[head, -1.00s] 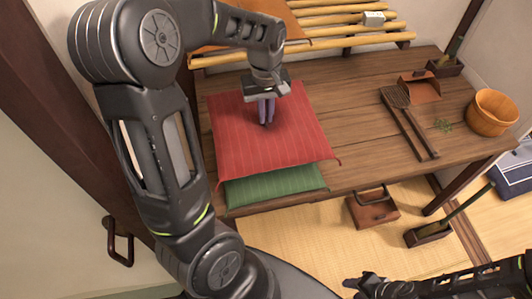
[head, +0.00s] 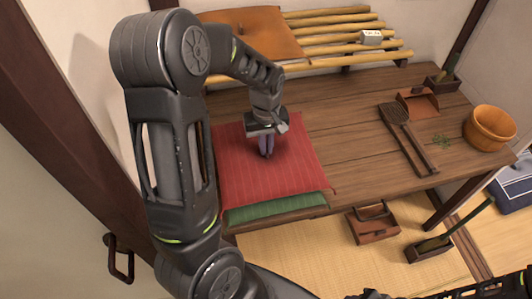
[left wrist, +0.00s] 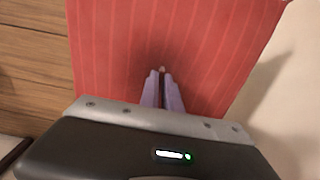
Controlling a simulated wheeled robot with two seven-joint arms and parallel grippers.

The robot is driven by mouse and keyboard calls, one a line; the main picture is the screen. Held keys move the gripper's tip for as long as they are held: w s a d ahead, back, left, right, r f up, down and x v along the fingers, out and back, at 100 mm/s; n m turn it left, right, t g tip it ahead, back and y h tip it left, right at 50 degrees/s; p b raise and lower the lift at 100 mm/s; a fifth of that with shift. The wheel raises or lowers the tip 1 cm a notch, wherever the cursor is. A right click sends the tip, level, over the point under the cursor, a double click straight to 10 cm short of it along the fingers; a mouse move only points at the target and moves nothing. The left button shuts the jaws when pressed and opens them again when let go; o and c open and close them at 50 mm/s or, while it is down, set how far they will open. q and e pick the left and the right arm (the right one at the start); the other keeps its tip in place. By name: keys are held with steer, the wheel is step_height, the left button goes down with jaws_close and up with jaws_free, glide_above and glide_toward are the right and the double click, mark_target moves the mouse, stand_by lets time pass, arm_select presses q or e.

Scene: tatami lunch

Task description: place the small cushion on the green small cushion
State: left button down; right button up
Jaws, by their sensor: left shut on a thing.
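The red striped small cushion (head: 240,170) lies flat over the green small cushion (head: 275,208) on the wooden table. Only a front strip of the green cushion shows; the rest is hidden under the red one. I cannot tell whether the two are touching everywhere. My left gripper (head: 266,155) points down at the middle of the red cushion, its fingers shut on the cloth. In the left wrist view the closed fingers (left wrist: 162,72) pinch a bit of the red cushion (left wrist: 210,45). My right gripper (head: 375,294) barely shows at the bottom edge.
Behind the cushions is a bamboo slat rack (head: 330,37) with an orange cushion (head: 250,33). The table middle is clear.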

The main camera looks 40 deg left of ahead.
arm_select(q)
steer(key=shift+f, duration=1.85)
steer(key=c, duration=1.6)
jaws_free()
steer(key=shift+o, duration=0.2)
steer(key=shift+r, duration=0.1)
step_height(320, 180, up, 12)
steer(key=shift+f, duration=0.1)
